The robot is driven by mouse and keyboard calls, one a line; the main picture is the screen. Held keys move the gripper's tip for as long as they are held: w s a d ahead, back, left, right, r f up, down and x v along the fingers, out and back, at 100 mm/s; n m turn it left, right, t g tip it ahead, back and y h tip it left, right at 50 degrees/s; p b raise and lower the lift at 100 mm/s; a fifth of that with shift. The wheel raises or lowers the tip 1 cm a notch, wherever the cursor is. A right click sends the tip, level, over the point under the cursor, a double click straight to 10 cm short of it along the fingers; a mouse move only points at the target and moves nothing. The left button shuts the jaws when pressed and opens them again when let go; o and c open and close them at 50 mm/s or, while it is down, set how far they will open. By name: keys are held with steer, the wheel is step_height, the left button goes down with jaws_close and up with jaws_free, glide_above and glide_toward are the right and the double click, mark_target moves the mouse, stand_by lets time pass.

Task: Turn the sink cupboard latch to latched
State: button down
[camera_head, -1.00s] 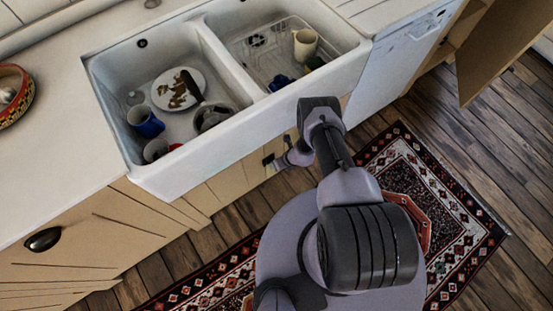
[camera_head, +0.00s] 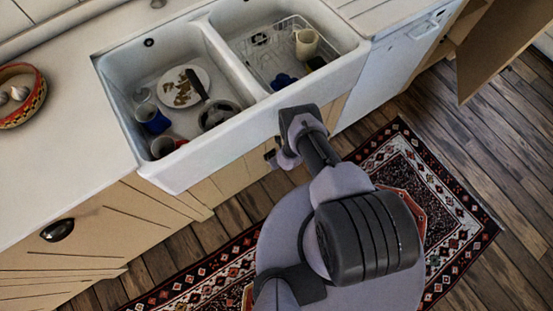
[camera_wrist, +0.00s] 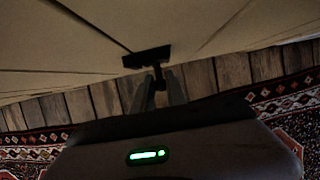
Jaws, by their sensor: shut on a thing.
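The sink cupboard doors (camera_wrist: 200,20) are pale wood and look shut beneath the white double sink (camera_head: 215,145). The dark latch (camera_wrist: 147,57) is a short bar near the lower end of the seam between the doors in the wrist view, lying nearly level there. A stem drops from the bar to my gripper (camera_wrist: 158,88), whose two grey fingers are closed around it. In the head view my gripper (camera_head: 276,159) is at the cupboard front, mostly hidden by my arm. I cannot tell from this whether the latch is fully latched.
A patterned rug (camera_head: 440,185) covers the plank floor (camera_head: 500,130) in front of the sink. A white appliance (camera_head: 395,70) stands right of the sink, and an open cupboard door (camera_head: 505,45) juts out farther right. Dishes, including a pan (camera_head: 218,113), lie in the sink.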

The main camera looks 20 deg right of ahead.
steer(key=c, duration=1.3)
jaws_free()
steer(key=shift+c, duration=0.2)
steer(key=p+v, duration=0.4)
steer(key=v, duration=0.3)
steer(key=shift+r, duration=0.2)
steer(key=shift+s, duration=0.1)
